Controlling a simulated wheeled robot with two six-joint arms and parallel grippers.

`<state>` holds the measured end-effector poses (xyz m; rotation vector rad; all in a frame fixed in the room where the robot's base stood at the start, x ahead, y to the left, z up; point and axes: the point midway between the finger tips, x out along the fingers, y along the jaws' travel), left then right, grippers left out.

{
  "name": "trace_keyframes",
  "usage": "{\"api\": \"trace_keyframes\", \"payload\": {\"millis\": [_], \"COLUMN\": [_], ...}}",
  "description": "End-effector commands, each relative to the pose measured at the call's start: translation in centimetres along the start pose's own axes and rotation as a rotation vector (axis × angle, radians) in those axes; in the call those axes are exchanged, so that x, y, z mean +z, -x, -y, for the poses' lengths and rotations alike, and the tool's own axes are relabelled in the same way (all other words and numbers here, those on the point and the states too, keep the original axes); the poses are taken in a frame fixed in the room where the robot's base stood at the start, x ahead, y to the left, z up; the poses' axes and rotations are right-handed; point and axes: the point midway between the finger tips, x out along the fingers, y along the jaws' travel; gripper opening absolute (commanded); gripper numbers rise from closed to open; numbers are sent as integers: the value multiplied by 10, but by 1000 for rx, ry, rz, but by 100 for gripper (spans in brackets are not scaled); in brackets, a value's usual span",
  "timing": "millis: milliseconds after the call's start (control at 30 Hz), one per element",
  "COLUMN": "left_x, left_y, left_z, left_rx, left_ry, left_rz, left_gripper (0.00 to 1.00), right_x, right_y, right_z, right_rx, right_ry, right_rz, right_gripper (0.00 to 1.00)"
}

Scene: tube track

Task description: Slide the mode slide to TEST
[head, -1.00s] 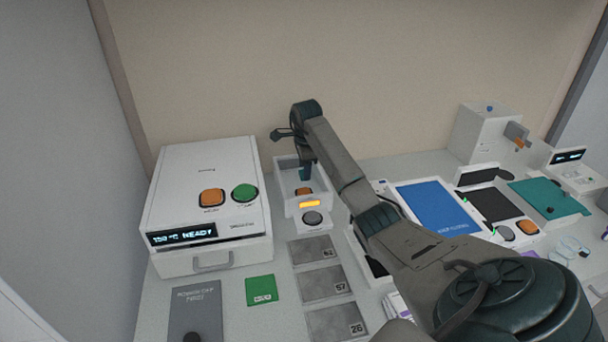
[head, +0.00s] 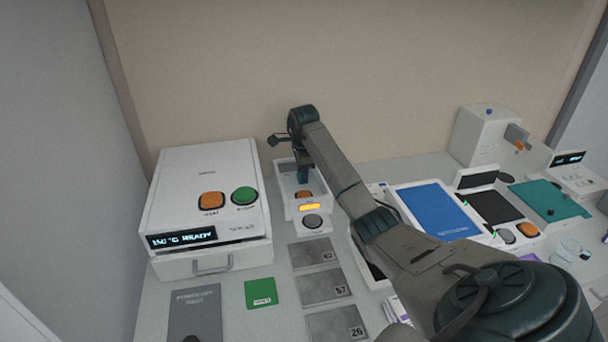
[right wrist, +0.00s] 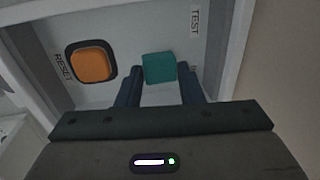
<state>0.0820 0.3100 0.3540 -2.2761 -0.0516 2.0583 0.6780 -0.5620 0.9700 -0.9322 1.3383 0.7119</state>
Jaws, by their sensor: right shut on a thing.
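The mode slide is a teal block (right wrist: 159,67) in the right wrist view, on the white floor of a small walled device (head: 286,177). The fingers of my right gripper (right wrist: 158,78) stand on both sides of it, shut on it. The TEST label (right wrist: 195,20) is above and right of the block in that view, some way off. A second label beside the right finger is mostly hidden. In the head view my right gripper (head: 303,176) reaches down into the device and hides the slide. My left gripper is not in view.
An orange RESET button (right wrist: 91,63) sits close beside the slide. The device's walls rise around the gripper. A lit yellow display (head: 310,207) and a grey button (head: 312,221) are at its front. A white READY unit (head: 205,180) stands just to the left.

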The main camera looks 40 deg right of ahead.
Motion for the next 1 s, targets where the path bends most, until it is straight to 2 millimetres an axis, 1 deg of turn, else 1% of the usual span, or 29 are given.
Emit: {"api": "trace_keyframes", "payload": {"millis": [1000], "left_x": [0], "left_y": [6], "left_z": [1], "left_rx": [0], "left_ry": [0], "left_rz": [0], "left_gripper": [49], "right_x": [42], "right_y": [0], "right_z": [-1], "right_rx": [4], "right_ry": [1], "right_rz": [2], "right_gripper": [20]}}
